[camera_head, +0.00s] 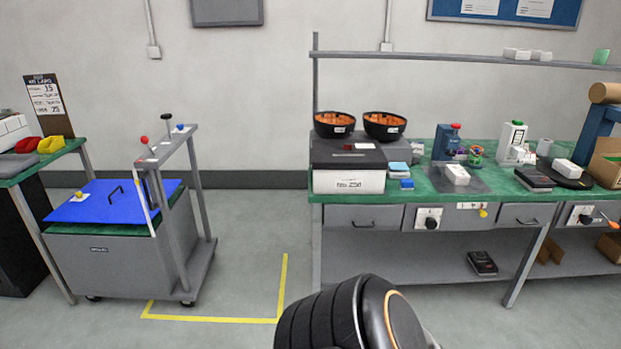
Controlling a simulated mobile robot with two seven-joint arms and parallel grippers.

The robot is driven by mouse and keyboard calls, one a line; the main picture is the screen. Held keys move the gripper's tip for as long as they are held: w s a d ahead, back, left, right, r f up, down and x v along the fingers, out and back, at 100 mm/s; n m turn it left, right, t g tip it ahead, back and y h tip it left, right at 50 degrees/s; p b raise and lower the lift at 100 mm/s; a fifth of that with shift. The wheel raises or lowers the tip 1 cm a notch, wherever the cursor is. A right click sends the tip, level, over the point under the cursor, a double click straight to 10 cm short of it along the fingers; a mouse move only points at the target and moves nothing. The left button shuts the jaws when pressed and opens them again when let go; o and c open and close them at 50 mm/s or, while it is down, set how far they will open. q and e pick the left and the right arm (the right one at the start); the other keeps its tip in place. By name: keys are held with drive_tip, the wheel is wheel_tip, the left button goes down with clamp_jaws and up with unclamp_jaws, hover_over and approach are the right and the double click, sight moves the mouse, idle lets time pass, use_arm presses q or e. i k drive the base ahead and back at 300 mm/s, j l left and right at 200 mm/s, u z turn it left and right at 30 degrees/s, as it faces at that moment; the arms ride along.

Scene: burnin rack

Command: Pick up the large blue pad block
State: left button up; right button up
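On the green-topped workbench (440,190), right of the dark grey boxy unit (348,152), is a small group of blue pad-like blocks. A light blue block (399,166) lies at the back of this group. A smaller, darker blue block (407,184) lies in front of it, near the bench's front edge. The light blue block looks the larger of the two; fine details are too small to tell. Neither of my grippers is in view. A dark rounded part of my own body shows at the bottom centre, well in front of the bench.
A grey cart (112,262) stands left. Marked floor (230,290) between is clear.

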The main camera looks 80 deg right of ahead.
sight(406, 184)
drive_tip(key=z, duration=3.25)
drive_tip(key=i+l, duration=0.15)
drive_tip(key=i, duration=0.4)
drive_tip(key=i+l, duration=0.15)
drive_tip(key=i, duration=0.4)
drive_tip(key=i+l, duration=0.1)
drive_tip(key=i, duration=0.45)
